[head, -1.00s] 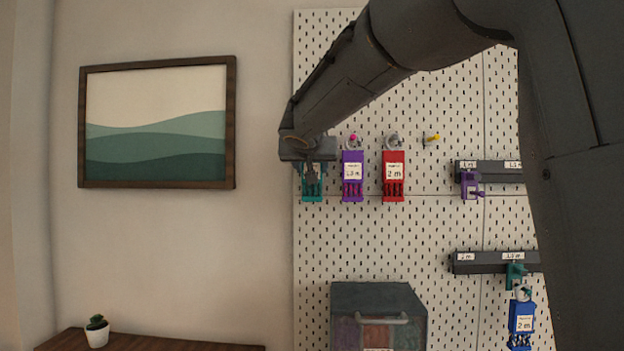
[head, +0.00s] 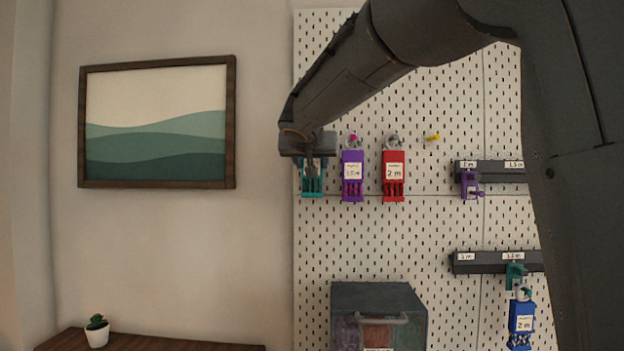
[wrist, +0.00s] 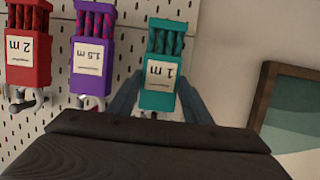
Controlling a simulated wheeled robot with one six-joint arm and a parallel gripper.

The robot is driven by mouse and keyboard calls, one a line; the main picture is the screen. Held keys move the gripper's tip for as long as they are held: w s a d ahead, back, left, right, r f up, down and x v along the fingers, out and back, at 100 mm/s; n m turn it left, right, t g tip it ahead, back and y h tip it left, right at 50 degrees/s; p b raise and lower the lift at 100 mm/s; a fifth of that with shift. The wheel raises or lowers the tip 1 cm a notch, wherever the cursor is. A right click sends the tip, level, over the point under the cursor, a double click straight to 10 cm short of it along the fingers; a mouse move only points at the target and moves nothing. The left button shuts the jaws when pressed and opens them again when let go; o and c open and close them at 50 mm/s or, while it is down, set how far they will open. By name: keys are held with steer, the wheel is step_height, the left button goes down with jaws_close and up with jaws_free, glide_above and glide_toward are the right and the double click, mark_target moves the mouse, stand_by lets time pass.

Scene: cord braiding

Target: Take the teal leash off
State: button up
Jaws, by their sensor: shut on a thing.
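The teal leash (head: 312,186) hangs at the upper left of the pegboard, partly hidden behind my gripper (head: 311,172) in the head view.
A purple "1.5 m" leash (head: 352,176) and a red "2 m" leash (head: 393,176) hang close to the right. A yellow peg (head: 432,137) is empty. Dark rails (head: 490,172) carry clamps further right. A grey bin (head: 378,312) stands below; a framed picture (head: 157,123) hangs left.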

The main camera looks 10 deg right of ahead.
steer(key=s+a+b, duration=0.2)
steer(key=s+b, duration=0.2)
steer(key=s, duration=0.2)
steer(key=shift+s, duration=0.15)
stand_by(0.8)
